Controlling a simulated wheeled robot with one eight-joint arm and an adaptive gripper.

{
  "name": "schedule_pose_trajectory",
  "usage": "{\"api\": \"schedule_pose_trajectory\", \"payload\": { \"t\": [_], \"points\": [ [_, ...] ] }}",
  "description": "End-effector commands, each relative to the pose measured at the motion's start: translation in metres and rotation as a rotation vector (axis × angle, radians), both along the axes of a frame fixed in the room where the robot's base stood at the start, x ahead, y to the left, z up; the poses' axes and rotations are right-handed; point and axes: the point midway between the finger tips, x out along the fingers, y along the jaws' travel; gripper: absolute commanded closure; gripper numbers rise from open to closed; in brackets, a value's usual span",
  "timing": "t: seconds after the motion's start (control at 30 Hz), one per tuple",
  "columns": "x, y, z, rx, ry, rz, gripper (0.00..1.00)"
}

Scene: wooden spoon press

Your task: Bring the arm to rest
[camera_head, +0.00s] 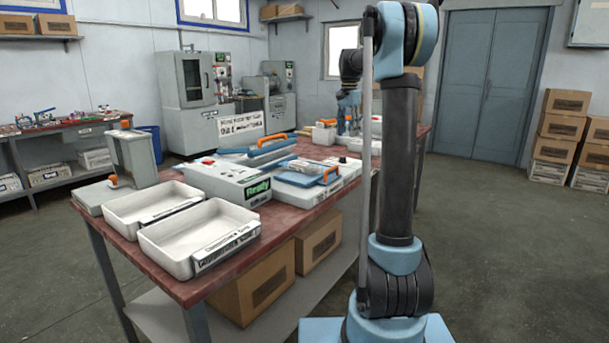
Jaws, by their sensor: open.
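My arm (398,160) rises upright at the right of the picture, in front of the table's right edge. Its upper part bends away to the back, and its wrist (350,66) hangs over the far end of the table. My gripper (345,128) points down there, small in view, open, with no object visible in it. A small white bin (324,133) stands close to its left in the picture. Whether the two touch I cannot tell.
The red-brown table (185,290) carries two empty white trays (150,203), a grey press unit with a green "Ready" display (258,188), and blue plates with orange handles (325,177). Cardboard boxes (255,295) sit below. Open floor (500,240) lies to the right.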

Motion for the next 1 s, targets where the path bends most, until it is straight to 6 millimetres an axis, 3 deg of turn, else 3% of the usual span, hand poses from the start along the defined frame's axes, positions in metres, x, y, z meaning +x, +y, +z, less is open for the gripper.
{"api": "schedule_pose_trajectory", "payload": {
  "t": [0.03,0.47,0.77,1.0],
  "points": [
    [-0.016,0.000,0.001,0.000,-0.005,0.021,0.54],
    [-0.144,-0.002,-0.012,-0.005,-0.047,0.230,0.54],
    [-0.233,-0.003,-0.043,-0.015,-0.077,0.375,0.54],
    [-0.301,-0.003,-0.081,-0.026,-0.100,0.490,0.54]
  ]
}}
